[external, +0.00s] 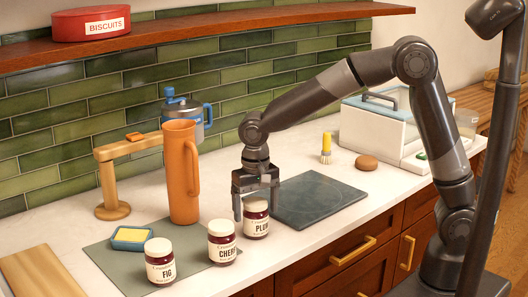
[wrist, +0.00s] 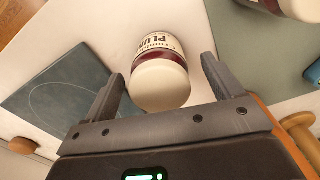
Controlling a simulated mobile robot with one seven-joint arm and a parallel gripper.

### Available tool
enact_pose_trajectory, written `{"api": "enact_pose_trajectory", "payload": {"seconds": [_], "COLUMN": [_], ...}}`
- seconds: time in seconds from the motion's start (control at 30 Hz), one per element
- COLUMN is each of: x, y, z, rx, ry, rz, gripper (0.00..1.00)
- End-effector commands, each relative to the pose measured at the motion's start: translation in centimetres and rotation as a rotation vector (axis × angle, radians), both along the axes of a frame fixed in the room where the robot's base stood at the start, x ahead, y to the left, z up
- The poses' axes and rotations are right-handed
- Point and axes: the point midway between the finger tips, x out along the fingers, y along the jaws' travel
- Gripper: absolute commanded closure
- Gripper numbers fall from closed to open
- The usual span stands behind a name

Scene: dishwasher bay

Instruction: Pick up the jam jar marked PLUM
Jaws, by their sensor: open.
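The PLUM jar (external: 257,225), dark with a cream label and pale lid, stands upright on the white counter, at the right end of a row of jars. In the wrist view the PLUM jar (wrist: 160,73) shows its lid toward me, with its label readable beyond. My gripper (external: 255,213) points down at this jar and is open. In the wrist view my gripper (wrist: 163,70) has one finger on each side of the jar, with a small gap at both sides. How deep the fingers reach is hard to tell.
The CHERRY jar (external: 222,243) stands close left of PLUM, with the FIG jar (external: 160,262) further left. An orange pitcher (external: 181,170) and blue dish (external: 132,238) stand behind them. A flat dark slab (external: 315,200) lies to the right.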

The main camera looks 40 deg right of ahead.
Motion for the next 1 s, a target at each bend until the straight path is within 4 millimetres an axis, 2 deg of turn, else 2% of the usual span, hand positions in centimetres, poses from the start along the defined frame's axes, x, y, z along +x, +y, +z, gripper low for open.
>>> {"api": "enact_pose_trajectory", "payload": {"seconds": [0.23, 0.57, 1.0], "x": [0.5, 0.5, 0.5], "y": [-0.3, -0.3, -0.2], "z": [-3.7, -4.4, -4.4], "rx": [-0.003, -0.001, -0.001], "ry": [0.004, 0.0, 0.001], "rz": [-0.001, 0.0, 0.0], "gripper": [0.15, 0.15, 0.51]}}
